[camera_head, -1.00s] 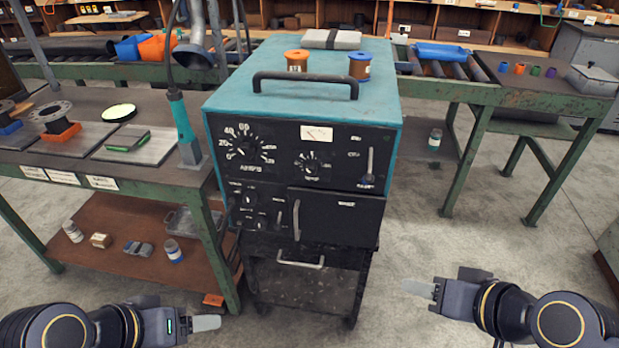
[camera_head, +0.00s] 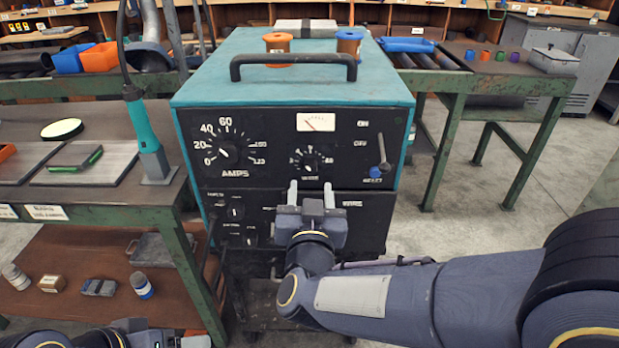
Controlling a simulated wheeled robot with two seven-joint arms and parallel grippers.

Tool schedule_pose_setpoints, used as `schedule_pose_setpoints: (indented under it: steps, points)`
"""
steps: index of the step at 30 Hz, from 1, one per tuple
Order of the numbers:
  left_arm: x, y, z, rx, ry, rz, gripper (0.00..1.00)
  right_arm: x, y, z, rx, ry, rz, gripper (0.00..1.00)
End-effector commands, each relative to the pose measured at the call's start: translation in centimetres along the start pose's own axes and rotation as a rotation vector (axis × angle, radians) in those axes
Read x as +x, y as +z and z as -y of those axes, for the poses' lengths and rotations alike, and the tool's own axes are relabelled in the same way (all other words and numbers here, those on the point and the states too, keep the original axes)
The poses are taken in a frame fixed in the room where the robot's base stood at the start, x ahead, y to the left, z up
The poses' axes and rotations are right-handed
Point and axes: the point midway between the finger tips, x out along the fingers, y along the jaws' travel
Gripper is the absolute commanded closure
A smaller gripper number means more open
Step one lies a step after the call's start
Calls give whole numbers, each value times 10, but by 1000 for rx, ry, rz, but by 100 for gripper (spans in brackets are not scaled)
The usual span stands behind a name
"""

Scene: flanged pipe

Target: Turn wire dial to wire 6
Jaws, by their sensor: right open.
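The wire dial (camera_head: 311,164) is a small round black knob with white marks, right of centre on the black front panel of the teal welding machine (camera_head: 204,85). Its exact setting is too small to read. The larger amps dial (camera_head: 224,152) is to its left. My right gripper (camera_head: 311,190) is open, with its two pale fingers pointing up at the panel just below the wire dial. I see no contact with the dial. My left gripper (camera_head: 185,340) shows only partly at the bottom edge, away from the machine; its jaws are not clear.
A lever switch (camera_head: 382,152) with a blue knob below it is right of the dial. A black handle (camera_head: 293,62) and two spools stand on top of the machine. A green-framed workbench (camera_head: 100,200) is close on the left. Open floor lies to the right.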

Motion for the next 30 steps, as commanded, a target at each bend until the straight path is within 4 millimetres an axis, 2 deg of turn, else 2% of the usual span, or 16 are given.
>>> schedule_pose_setpoints:
  steps: [3,9,20,30]
  points:
    - [1,1,1,0,0,0,29,22,1,-1,1,3,1,54]
    - [2,1,1,0,0,0,29,46,0,0,2,0,1,54]
    - [2,1,1,0,0,0,29,53,0,0,2,-2,2,54]
    - [2,1,1,0,0,0,29,52,0,0,2,-2,2,97]
